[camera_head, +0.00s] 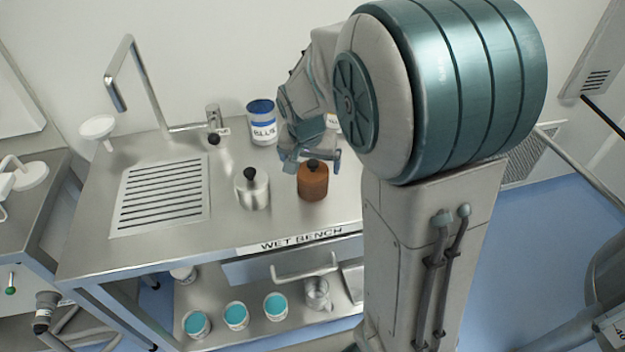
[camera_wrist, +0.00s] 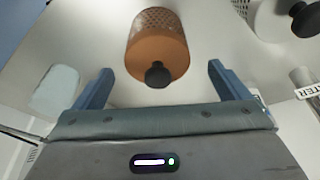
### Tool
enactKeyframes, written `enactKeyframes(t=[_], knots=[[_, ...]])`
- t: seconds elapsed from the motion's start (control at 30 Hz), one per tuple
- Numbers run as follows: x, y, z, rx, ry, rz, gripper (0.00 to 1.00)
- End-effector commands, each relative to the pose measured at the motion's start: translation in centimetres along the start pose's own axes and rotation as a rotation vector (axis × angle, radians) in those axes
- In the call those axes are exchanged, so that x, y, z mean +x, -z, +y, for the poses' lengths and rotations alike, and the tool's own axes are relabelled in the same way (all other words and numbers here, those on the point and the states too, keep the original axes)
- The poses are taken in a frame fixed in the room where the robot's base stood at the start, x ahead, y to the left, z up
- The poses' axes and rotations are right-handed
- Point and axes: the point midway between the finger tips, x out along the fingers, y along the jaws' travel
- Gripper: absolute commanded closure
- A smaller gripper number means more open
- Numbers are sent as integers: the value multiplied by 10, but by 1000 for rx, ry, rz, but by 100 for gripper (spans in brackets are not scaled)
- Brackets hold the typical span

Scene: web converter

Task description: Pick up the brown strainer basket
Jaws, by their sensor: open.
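The brown strainer basket (camera_head: 313,183) stands upright on the wet bench. It is a cylinder with a black knob on top. In the wrist view the basket (camera_wrist: 157,45) is ahead of my gripper, with its black knob pointing towards the palm. My gripper (camera_head: 308,157) is at the basket's top, just behind it in the head view. In the wrist view my gripper (camera_wrist: 158,78) is open, with one blue finger to each side of the knob. The fingers look clear of the basket. Nothing is held.
A steel strainer basket (camera_head: 252,189) with a black knob stands left of the brown one. A white tub labelled BLUE (camera_head: 262,124) is behind. A slotted drain (camera_head: 160,193) and a tall tap (camera_head: 125,75) are at left. Several teal-filled tubs (camera_head: 236,316) sit on the lower shelf.

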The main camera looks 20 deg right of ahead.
Motion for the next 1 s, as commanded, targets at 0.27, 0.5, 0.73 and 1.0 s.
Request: enactKeyframes(t=[0.27, 0.5, 0.73, 1.0], knots=[[24, -1, 2, 0, -4, -3, 4], [52, 0, 3, 0, -2, -1, 4], [55, 0, 3, 0, 0, 0, 4], [55, 0, 3, 0, 0, 0, 56]])
